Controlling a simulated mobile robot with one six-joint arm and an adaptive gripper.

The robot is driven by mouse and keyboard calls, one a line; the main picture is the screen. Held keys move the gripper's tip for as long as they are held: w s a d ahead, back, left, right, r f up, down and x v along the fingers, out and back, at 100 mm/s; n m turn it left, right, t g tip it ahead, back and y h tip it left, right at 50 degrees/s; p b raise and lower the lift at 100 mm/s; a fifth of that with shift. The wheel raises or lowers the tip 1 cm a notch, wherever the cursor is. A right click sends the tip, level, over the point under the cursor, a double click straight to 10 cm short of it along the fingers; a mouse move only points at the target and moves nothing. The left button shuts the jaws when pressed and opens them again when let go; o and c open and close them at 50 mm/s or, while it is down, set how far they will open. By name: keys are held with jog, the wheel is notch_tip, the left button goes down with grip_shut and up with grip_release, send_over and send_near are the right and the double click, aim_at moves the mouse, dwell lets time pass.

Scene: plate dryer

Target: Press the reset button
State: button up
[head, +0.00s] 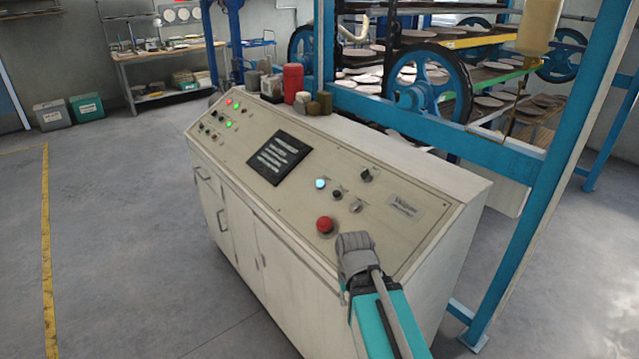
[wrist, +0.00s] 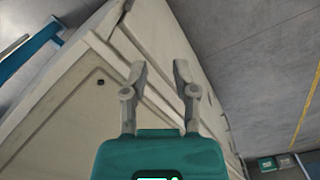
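The control console (head: 270,215) carries a sloped panel with several buttons and knobs. A blue-lit button (head: 320,184) sits right of the dark display, and a red mushroom button (head: 325,224) sits nearer the panel's front edge. The labels are too small to read, so I cannot tell which one is reset. My arm, grey and teal, reaches up in front of the panel's right end in the head view; the fingertips cannot be made out there. In the wrist view my gripper (wrist: 159,72) has its two fingers apart with nothing between them, over the pale cabinet (wrist: 75,95). No button shows there.
Small dark knobs (head: 337,195) sit close to the blue-lit button. A red canister (head: 293,82) and small jars stand on the console's back ledge. A blue machine frame (head: 440,122) with wheels and plates rises behind. The floor left of the console is clear.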

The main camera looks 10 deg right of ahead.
grip_shut()
dwell(1.1)
